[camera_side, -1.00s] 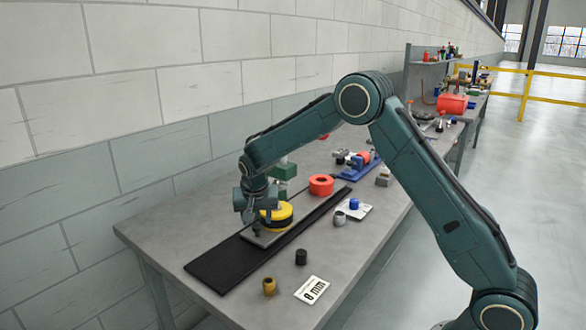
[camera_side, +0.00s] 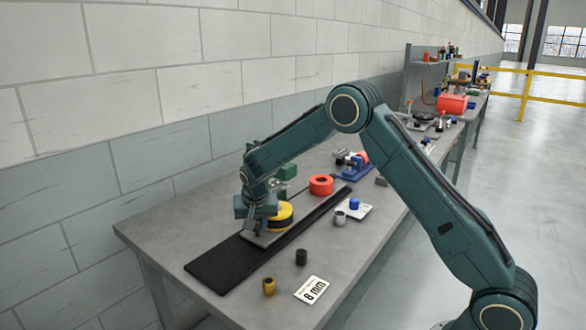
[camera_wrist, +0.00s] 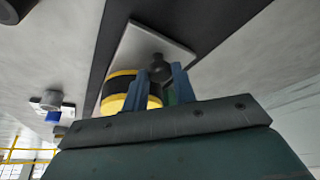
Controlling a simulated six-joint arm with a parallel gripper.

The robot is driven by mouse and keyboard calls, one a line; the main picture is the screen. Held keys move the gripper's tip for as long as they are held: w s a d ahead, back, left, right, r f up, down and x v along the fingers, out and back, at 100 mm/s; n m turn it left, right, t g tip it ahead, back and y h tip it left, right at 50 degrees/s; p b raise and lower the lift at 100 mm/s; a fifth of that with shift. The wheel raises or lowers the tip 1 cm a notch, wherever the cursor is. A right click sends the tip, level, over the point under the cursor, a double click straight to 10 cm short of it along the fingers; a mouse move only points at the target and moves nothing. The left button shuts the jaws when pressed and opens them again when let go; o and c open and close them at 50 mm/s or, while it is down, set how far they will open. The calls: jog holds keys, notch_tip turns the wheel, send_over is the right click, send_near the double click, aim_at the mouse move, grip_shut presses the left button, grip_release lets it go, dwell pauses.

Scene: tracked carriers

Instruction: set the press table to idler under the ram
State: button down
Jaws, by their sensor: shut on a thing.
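The press table appears to be the flat grey plate (camera_side: 270,239) on the long black track (camera_side: 222,265); it also shows in the wrist view (camera_wrist: 135,47). A yellow-and-black roller (camera_side: 284,214) stands on or at the plate, beside my gripper; it also shows in the wrist view (camera_wrist: 118,88). I cannot tell whether it is the idler. My gripper (camera_side: 256,229) is low over the plate. In the wrist view my gripper (camera_wrist: 162,77) has its blue fingers shut on a dark round knob (camera_wrist: 158,65) on the plate. A green block (camera_side: 285,171), possibly the ram, is partly hidden behind my arm.
A red roller (camera_side: 321,184) sits near the track's far end. A white plate (camera_side: 354,210) with small parts and a blue fixture (camera_side: 356,171) stand right of the track.

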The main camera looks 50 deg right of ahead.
jog(key=shift+d, duration=2.35)
jog(key=c, duration=1.1)
grip_release()
jog(key=shift+c, duration=0.2)
jog(key=shift+a, duration=0.1)
jog(key=shift+s+a+r, duration=0.1)
jog(key=shift+a+r, duration=0.05)
jog(key=shift+r, duration=0.25)
jog(key=v, duration=1.3)
